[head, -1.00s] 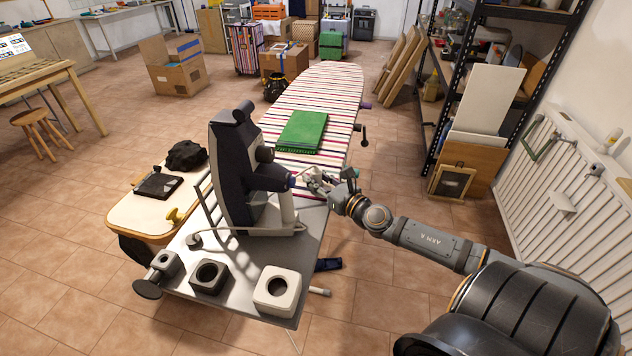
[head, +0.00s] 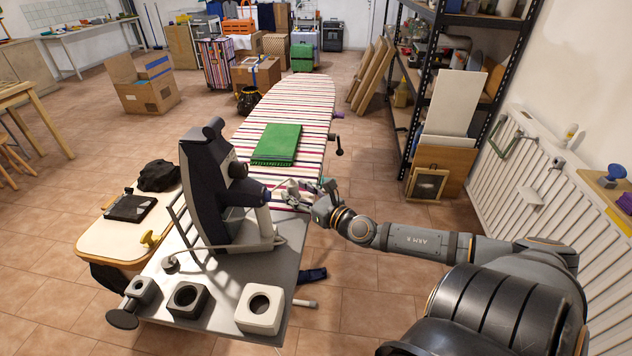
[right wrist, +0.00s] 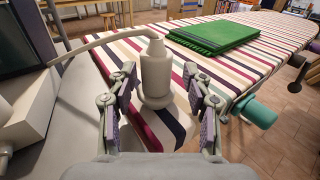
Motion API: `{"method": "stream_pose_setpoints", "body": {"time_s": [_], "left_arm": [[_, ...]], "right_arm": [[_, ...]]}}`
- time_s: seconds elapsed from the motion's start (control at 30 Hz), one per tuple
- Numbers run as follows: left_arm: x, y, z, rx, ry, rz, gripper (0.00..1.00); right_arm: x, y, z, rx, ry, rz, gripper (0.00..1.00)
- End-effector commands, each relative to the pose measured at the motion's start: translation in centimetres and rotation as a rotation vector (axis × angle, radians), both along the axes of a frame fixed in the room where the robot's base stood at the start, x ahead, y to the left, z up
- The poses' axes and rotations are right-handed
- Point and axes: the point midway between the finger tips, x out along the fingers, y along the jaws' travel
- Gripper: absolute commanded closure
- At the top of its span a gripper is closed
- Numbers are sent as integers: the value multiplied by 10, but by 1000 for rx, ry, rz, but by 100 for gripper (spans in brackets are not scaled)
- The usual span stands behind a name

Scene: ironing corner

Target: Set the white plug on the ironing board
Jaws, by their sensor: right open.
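The white plug (right wrist: 156,74) stands upright on the striped ironing board (right wrist: 262,42) in the right wrist view, its pale cord leaving the top towards the left. My right gripper (right wrist: 158,112) is open, with one finger on each side of the plug. Gaps show between the plug and both fingers. In the head view the right gripper (head: 300,193) is at the near end of the ironing board (head: 305,95), beside the iron stand. The plug is too small to make out clearly there. My left gripper is not in view.
A dark upright appliance (head: 210,190) stands close left on a grey shelf (head: 215,325), with several square holed blocks, including a white one (head: 260,309). A teal knob (right wrist: 258,112) juts from the board's right edge.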

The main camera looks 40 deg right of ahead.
Motion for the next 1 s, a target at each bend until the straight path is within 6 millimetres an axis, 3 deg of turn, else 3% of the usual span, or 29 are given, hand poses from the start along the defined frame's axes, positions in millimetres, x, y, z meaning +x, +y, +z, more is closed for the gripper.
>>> {"method": "stream_pose_setpoints", "body": {"time_s": [0.07, 0.1, 0.3, 0.5, 0.93, 1.0], "left_arm": [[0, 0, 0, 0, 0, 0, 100], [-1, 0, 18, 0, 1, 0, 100], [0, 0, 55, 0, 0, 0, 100], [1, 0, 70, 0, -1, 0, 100], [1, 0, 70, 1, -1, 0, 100], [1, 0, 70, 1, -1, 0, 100]], "right_arm": [[-11, 5, 0, -5, 2, 20, 50], [-21, 1, 8, -4, 7, 11, 50], [-67, -3, 12, 3, 2, 11, 50], [-97, -7, 9, 6, -2, 11, 50], [-103, -8, 6, 6, -6, 9, 50], [-103, -17, 2, 17, 3, -18, 50]]}}
